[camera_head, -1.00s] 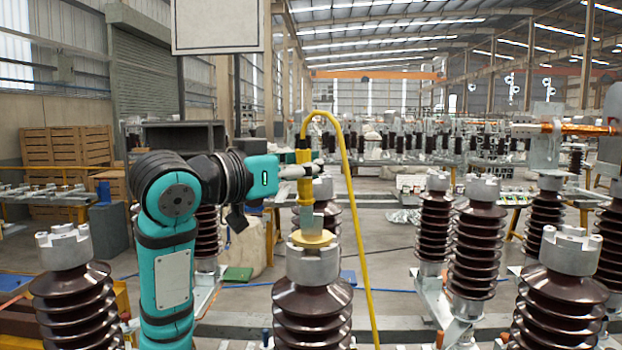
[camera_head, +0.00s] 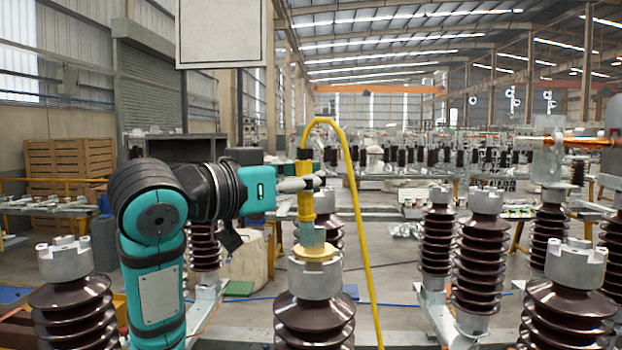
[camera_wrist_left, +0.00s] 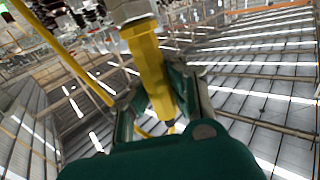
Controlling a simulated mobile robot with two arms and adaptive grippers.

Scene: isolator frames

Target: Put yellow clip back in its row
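The yellow clip (camera_head: 305,206), a yellow rod with a yellow cable (camera_head: 354,190) looping from its top, stands upright over the middle front insulator (camera_head: 315,312). Its grey lower part (camera_head: 312,235) meets a yellow disc (camera_head: 316,253) on that insulator's metal cap. My left gripper (camera_head: 300,184) comes in from the left at the clip's upper part. In the left wrist view the yellow clip (camera_wrist_left: 150,72) lies between the fingers of my left gripper (camera_wrist_left: 158,108), which look closed around it. My right gripper is not in view.
Brown insulators with grey metal caps stand at the left (camera_head: 70,300), at the right (camera_head: 568,305) and behind (camera_head: 478,250). A copper-coloured bar (camera_head: 588,144) is at the far right. Wooden crates (camera_head: 68,165) stand back left. Grey floor shows between the rows.

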